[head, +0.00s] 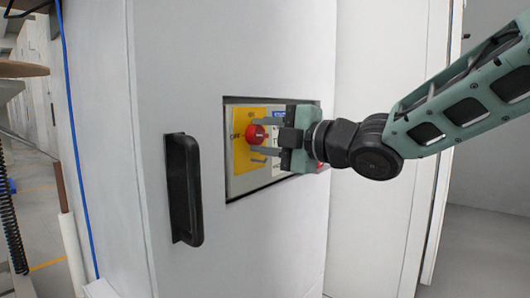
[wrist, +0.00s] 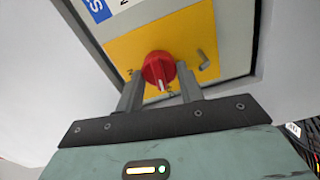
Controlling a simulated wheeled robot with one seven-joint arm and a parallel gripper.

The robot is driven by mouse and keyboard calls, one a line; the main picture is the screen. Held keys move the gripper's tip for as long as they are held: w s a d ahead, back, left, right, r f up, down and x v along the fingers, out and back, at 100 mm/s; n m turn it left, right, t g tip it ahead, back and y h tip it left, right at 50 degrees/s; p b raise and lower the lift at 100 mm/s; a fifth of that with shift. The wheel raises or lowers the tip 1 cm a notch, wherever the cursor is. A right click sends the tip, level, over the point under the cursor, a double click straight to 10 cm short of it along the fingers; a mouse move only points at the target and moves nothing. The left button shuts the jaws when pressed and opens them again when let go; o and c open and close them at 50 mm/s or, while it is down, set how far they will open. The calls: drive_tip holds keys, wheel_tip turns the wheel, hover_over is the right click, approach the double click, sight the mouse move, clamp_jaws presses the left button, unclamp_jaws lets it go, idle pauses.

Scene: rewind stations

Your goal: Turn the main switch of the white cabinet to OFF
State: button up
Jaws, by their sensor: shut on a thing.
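The white cabinet (head: 180,80) fills the middle of the head view. A yellow plate (head: 241,155) on its recessed panel carries the red main switch (head: 256,134); the lettering at its left seems to read OFF, with a small label above. In the wrist view the red knob (wrist: 158,68) sits between the two grey fingers of my gripper (wrist: 162,88), which is shut on it. The knob's white mark points down in that view, toward a label partly hidden at the fingers. A letter shows to the left of the knob.
A black handle (head: 184,190) stands out from the cabinet left of the panel. A small grey hasp (wrist: 207,58) sits on the yellow plate beside the switch. A blue cable (head: 75,140) runs down the cabinet's left edge. Open floor shows at the right.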

drive_tip(key=shift+f+n+b, duration=0.15)
drive_tip(key=shift+n+b, duration=0.6)
drive_tip(key=shift+n, duration=0.05)
drive_tip(key=o, duration=1)
drive_tip(key=shift+f, duration=0.15)
